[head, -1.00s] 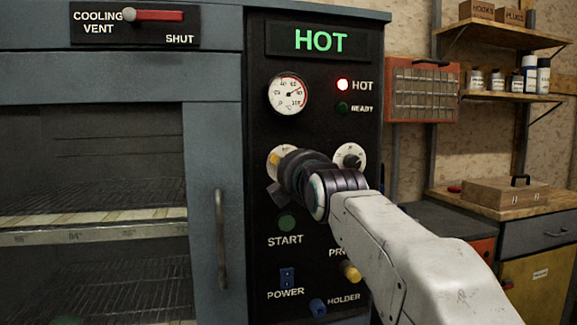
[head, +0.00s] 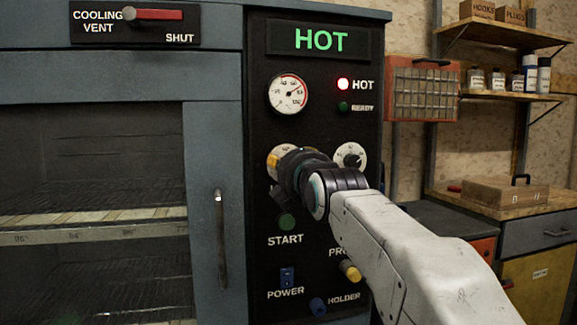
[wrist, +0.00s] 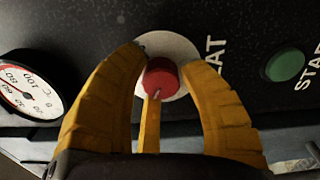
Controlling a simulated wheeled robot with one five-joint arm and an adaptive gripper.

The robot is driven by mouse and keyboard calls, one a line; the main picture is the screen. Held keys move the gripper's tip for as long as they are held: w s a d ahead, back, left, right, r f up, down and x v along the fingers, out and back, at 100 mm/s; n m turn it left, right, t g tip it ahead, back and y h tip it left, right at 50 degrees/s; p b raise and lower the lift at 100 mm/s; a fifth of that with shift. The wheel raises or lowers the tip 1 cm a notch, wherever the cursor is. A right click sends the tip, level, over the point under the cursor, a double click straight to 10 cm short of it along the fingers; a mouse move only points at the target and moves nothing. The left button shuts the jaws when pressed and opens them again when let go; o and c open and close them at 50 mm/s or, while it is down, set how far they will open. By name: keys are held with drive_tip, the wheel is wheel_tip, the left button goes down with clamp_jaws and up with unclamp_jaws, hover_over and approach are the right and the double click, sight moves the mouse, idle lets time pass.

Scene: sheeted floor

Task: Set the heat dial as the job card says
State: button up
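The heat dial (wrist: 161,77) is a red knob on a round white plate, with part of its label, "AT", beside it in the wrist view. A small pale mark shows at the knob's lower edge. My gripper (wrist: 163,62) has a yellow finger on each side of the knob, and both seem to touch it. A thin yellow strip runs below the knob. In the head view my gripper (head: 275,162) covers the knob, and only part of the white plate shows. No job card can be made out.
A second dial (head: 350,157) sits close right of my gripper. The gauge (head: 288,94) and lit red HOT lamp (head: 343,84) are above. The green START button (head: 286,222) and blue POWER switch (head: 287,277) are below. A door handle (head: 221,240) stands out at the left.

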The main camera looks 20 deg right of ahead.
drive_tip(key=o, duration=0.4)
drive_tip(key=shift+s, duration=0.1)
drive_tip(key=s, duration=1.1)
drive_tip(key=shift+s, duration=0.4)
drive_tip(key=shift+p, duration=0.35)
drive_tip(key=s+f+m+g+p, duration=0.1)
drive_tip(key=s+m+g+p, duration=0.4)
drive_tip(key=s+p, duration=0.3)
drive_tip(key=s+f+m+g+p, duration=0.2)
drive_tip(key=s+m+g+p, duration=0.2)
drive_tip(key=s+m+p, duration=0.4)
drive_tip(key=s+f+m+g+p, duration=0.1)
drive_tip(key=s+m+g+p, duration=0.4)
drive_tip(key=p, duration=1.4)
drive_tip(key=shift+s+f+m+g, duration=0.2)
drive_tip(key=shift+s+m+g, duration=0.1)
drive_tip(key=shift+s+m, duration=0.9)
